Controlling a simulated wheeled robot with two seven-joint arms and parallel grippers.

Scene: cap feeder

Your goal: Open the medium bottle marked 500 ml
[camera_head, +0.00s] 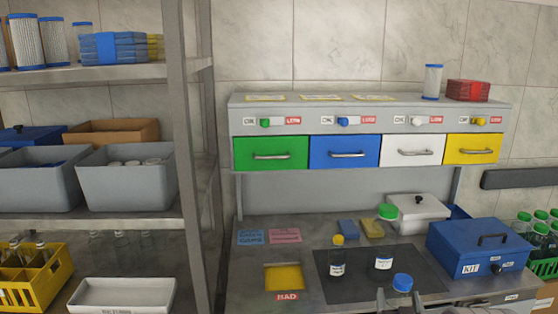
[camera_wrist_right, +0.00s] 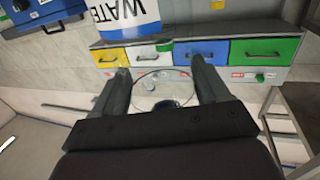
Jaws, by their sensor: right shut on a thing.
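On a dark mat (camera_head: 320,283) stand a small yellow-capped bottle (camera_head: 337,268) and a taller green-capped bottle (camera_head: 384,263) with a white label. A blue cap (camera_head: 403,282) shows at the lower edge, nearer me. My right gripper (camera_head: 399,302) is just below this cap, mostly cut off. In the right wrist view, the right gripper (camera_wrist_right: 160,75) has its fingers on both sides of a clear round object (camera_wrist_right: 165,84), apparently a bottle. A white and blue label reading "WATE" (camera_wrist_right: 125,14) is beyond it. No 500 ml mark is legible. My left gripper is out of view.
A blue KIT box (camera_head: 480,250) stands right of the mat, with a grey lidded box (camera_head: 418,214) behind. Left are a BAD slot (camera_head: 284,277) and blue and pink labels. Four coloured drawers (camera_head: 345,152) overhang the bench. A metal shelf post (camera_head: 190,160) stands left.

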